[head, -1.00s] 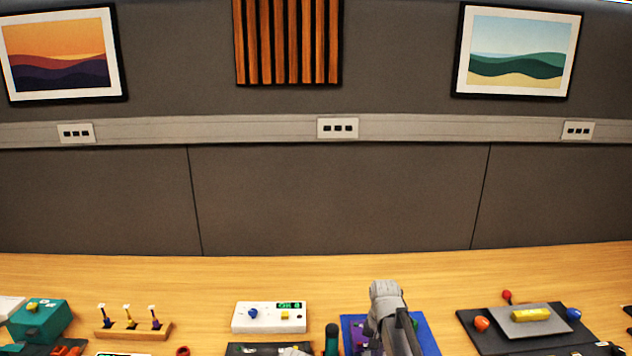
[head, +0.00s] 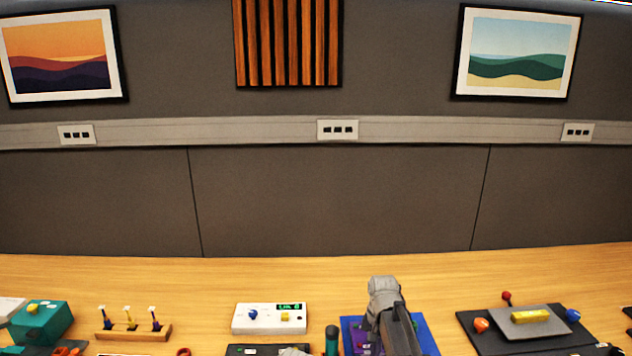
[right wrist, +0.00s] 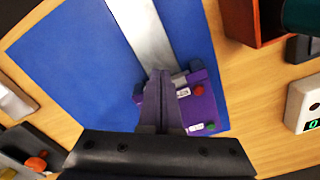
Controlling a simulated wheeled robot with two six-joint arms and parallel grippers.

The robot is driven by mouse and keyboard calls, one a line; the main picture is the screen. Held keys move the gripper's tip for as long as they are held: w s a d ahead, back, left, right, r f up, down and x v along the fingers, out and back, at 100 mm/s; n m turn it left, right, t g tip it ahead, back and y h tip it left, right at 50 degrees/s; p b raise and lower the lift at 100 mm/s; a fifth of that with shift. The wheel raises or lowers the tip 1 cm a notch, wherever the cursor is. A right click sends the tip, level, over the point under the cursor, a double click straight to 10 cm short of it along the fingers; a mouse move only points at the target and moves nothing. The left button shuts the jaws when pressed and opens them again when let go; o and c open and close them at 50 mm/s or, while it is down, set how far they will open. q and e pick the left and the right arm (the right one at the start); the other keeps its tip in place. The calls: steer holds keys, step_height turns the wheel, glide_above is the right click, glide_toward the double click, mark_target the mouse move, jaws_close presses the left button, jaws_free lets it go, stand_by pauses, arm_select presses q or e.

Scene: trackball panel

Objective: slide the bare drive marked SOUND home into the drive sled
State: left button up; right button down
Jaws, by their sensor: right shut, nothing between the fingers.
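My right gripper (right wrist: 160,98) is shut and empty in the right wrist view, its fingertips at or just above a purple block (right wrist: 203,105). The block has white labels, a red button and a green button; the lettering is too small to read. A silver strip (right wrist: 143,32) runs across the blue mat (right wrist: 75,60) towards the fingertips. I cannot tell which part is the bare drive and which the drive sled. In the head view my right arm covers most of the purple block (head: 360,336) on the blue mat (head: 425,340).
A white box with a lit display (head: 268,318) and a dark green cylinder (head: 332,340) stand left of the mat. A black panel with coloured knobs (head: 480,311) lies to the right. A wooden rack (head: 134,331) stands further left. Bare table lies behind them.

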arm_select(q)
step_height(320, 180, up, 6)
steer(key=p, duration=0.6)
steer(key=shift+r, duration=0.25)
arm_select(e)
step_height(320, 180, up, 6)
steer(key=shift+s+r, duration=0.2)
steer(key=shift+s, duration=0.25)
steer(key=s+a+n, duration=0.4)
steer(key=s+a, duration=0.1)
steer(key=s, duration=0.6)
steer(key=s+a+n+h, duration=0.1)
steer(key=s+a+n, duration=0.4)
steer(key=s, duration=0.5)
steer(key=shift+s, duration=0.35)
arm_select(q)
steer(key=shift+w, duration=0.1)
arm_select(e)
steer(key=shift+a+r, duration=0.1)
stand_by(0.4)
